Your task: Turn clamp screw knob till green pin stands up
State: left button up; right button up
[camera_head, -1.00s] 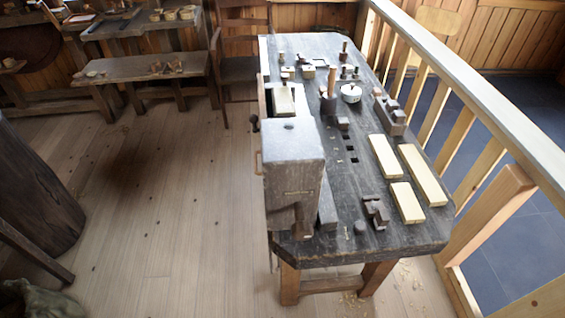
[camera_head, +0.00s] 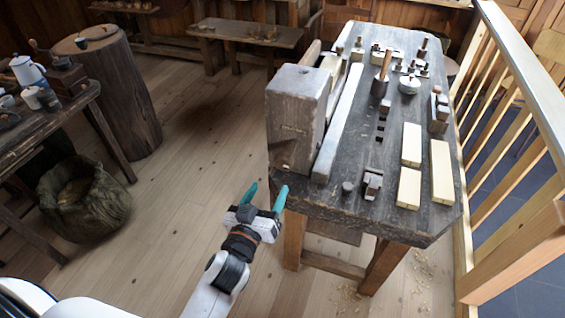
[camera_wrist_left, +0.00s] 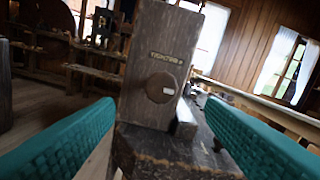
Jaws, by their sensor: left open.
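The clamp is a tall dark wooden block (camera_head: 297,105) at the left front corner of the workbench. In the left wrist view its end face (camera_wrist_left: 150,40) carries a round dark knob (camera_wrist_left: 157,88) with a small pale mark at its right. I cannot make out a green pin in either view. My left gripper (camera_head: 265,194) is open and empty, in front of the block's end and below its top. In the left wrist view its teal fingers (camera_wrist_left: 158,108) stand wide apart, one on each side of the knob in the picture, with a gap ahead.
The workbench (camera_head: 335,205) holds pale boards (camera_head: 411,145), a mallet (camera_head: 381,80), a white pot (camera_head: 409,85) and small tools. A railing (camera_head: 520,80) runs along its right. A sack (camera_head: 85,200) and a log stump (camera_head: 115,90) stand left. The floor between is clear.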

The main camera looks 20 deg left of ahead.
aim_at(282, 165)
pick_arm(q)
jog(key=w, duration=0.3)
jog(key=w+p, duration=0.1)
jog(key=w, duration=0.6)
jog(key=shift+w+d, duration=0.3)
jog(key=shift+w, duration=0.05)
pick_arm(e)
jog(key=shift+s+d+r, duration=0.2)
jog(key=shift+d+r, duration=0.3)
jog(key=shift+r, duration=0.3)
pick_arm(q)
jog(key=c, duration=1)
jog(key=shift+m, duration=0.3)
